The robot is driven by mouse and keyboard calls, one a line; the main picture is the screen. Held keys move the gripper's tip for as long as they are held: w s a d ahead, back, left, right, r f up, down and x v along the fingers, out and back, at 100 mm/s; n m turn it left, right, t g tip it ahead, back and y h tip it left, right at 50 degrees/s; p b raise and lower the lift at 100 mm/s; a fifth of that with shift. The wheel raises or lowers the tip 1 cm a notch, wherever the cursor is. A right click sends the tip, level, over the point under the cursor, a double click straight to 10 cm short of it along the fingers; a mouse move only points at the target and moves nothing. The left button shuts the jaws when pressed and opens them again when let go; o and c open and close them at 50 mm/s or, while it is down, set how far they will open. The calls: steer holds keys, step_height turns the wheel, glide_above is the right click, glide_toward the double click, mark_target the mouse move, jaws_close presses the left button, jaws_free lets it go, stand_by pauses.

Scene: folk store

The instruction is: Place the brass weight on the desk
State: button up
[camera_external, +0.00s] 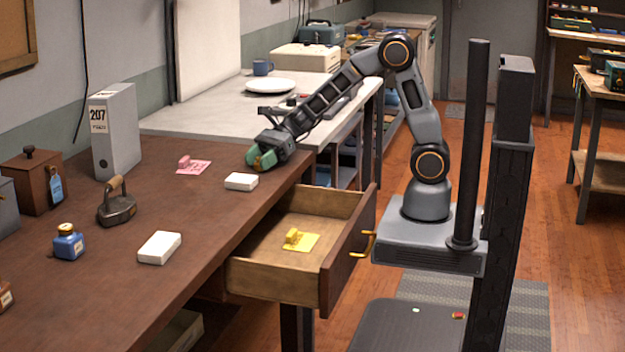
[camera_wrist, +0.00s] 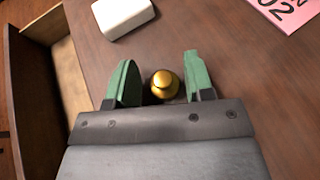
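The brass weight (camera_wrist: 164,84) is a small, round, shiny gold piece with a knob on top. In the wrist view it sits between the two green fingers of my gripper (camera_wrist: 160,82), with a narrow gap on each side. My gripper is open around it. In the external view my gripper (camera_external: 262,158) is low over the far end of the brown desk (camera_external: 215,215). The weight appears to stand on the desk top, but its base is partly hidden. I cannot make it out in the external view.
A white block (camera_external: 241,181) lies close to my gripper, and it shows in the wrist view (camera_wrist: 122,14). A pink card (camera_wrist: 288,12) lies beyond. An iron (camera_external: 117,208) and blue bottle (camera_external: 68,243) stand farther left.

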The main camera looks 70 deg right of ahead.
steer(key=shift+o, duration=0.6)
steer(key=shift+r, duration=0.1)
steer(key=shift+r, duration=0.25)
steer(key=p+v, duration=0.1)
steer(key=v, duration=1)
steer(key=shift+s+d+p, duration=0.15)
steer(key=shift+d+p, duration=0.2)
steer(key=s+d+f+n+g+h, duration=0.1)
steer(key=s+d+n+h, duration=0.3)
steer(key=n, duration=0.7)
steer(key=s+d+f+n+g+h, duration=0.1)
steer(key=s+d+f+n+h, duration=0.1)
steer(key=s+d+n+h, duration=0.3)
steer(key=s+n+h, duration=0.3)
steer(key=s+n, duration=0.2)
steer(key=n, duration=0.1)
steer(key=shift+n, duration=0.3)
